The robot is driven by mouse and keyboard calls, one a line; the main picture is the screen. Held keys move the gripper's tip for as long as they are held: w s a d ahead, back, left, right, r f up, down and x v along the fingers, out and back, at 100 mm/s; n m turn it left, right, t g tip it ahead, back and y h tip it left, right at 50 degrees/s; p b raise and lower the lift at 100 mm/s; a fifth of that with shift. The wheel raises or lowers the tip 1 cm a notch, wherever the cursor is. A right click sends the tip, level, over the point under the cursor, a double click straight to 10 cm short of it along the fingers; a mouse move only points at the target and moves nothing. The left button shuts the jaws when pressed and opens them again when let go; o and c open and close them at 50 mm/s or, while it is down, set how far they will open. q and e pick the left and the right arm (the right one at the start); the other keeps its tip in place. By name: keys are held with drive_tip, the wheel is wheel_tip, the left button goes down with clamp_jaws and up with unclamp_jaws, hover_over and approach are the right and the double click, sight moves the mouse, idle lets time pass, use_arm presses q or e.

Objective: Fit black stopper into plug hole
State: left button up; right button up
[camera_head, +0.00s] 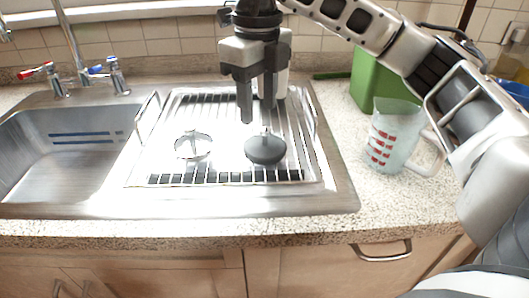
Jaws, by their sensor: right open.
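The black stopper (266,150), a dark round piece with a small knob on top, rests on the wire rack right of its middle. My right gripper (257,110) points down just above and behind the stopper, open, its fingers apart and clear of it. A round metal ring (178,148) with a bright centre lies left of the stopper within the rack area. It looks like the plug hole, but glare hides its detail. My left gripper is not in view.
The rack (165,181) has raised wire handles at both sides. The steel sink basin (70,172) is at left, with a tap (70,40) behind it. A measuring jug (390,135) and a green container (372,85) stand on the right counter.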

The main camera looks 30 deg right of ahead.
sight(264, 127)
drive_tip(key=shift+s+d+f, duration=0.15)
drive_tip(key=shift+d+f, duration=0.05)
drive_tip(key=shift+f, duration=1.35)
drive_tip(key=shift+s+d+f, duration=0.1)
drive_tip(key=shift+d+f, duration=0.05)
drive_tip(key=shift+f, duration=1.35)
clamp_jaws()
